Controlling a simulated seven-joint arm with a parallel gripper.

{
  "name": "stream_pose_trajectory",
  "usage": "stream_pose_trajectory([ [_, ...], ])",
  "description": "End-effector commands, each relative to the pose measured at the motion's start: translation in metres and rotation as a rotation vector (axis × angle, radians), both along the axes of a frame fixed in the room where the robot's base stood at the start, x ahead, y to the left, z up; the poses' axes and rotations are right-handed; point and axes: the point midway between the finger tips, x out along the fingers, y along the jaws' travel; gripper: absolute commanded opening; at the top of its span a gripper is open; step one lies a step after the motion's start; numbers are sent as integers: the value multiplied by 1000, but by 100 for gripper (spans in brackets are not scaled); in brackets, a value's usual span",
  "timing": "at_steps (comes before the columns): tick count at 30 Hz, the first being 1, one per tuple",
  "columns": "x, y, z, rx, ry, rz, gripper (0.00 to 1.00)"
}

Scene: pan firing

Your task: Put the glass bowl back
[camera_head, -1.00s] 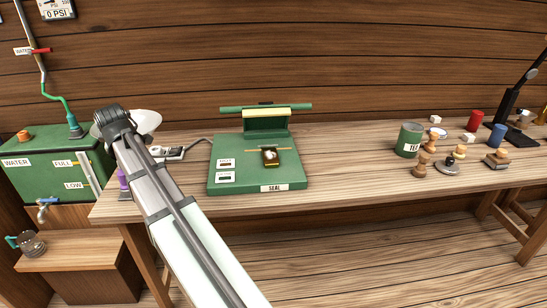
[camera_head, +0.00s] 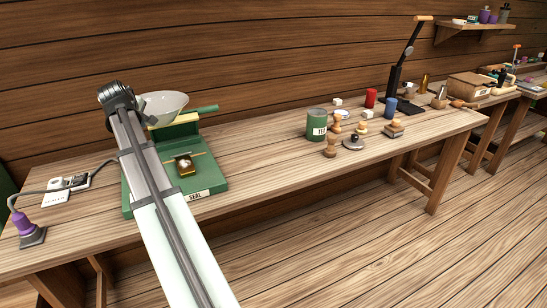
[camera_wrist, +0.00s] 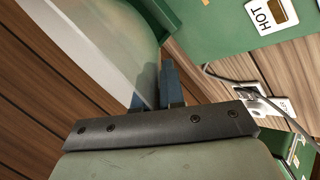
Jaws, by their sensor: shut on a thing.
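The glass bowl (camera_head: 163,106) is pale and translucent, held above the left part of the workbench, in front of the back wall. In the head view my arm's end covers its left side. In the wrist view the bowl (camera_wrist: 97,45) fills the upper left, and my gripper (camera_wrist: 160,75) is shut on its wall with dark blue fingers. The fingertips are hidden behind my arm in the head view. Behind and below the bowl is the green sealing machine (camera_head: 205,183), labelled SEAL, partly covered by my arm.
A green tin (camera_head: 317,124), red cylinder (camera_head: 371,98), blue cylinder (camera_head: 390,106) and several wooden stampers stand mid-bench. A black lever press (camera_head: 396,82) rises behind them. A purple-handled tool (camera_head: 25,226) and a power socket (camera_head: 66,184) lie at left. The bench front between sealer and tin is clear.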

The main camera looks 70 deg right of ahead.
Motion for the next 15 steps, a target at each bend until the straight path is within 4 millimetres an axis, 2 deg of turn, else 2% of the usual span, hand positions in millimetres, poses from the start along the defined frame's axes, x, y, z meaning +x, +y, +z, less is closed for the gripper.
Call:
stream_pose_trajectory([
  [1, -13, -19, 1, -2, 1, -39, 0],
  [3, -31, -40, -1, -3, 3, -86, 0],
  [8, -73, -85, -13, -4, 6, -183, 0],
  [15, -140, -146, -42, -4, 10, -302, 0],
])
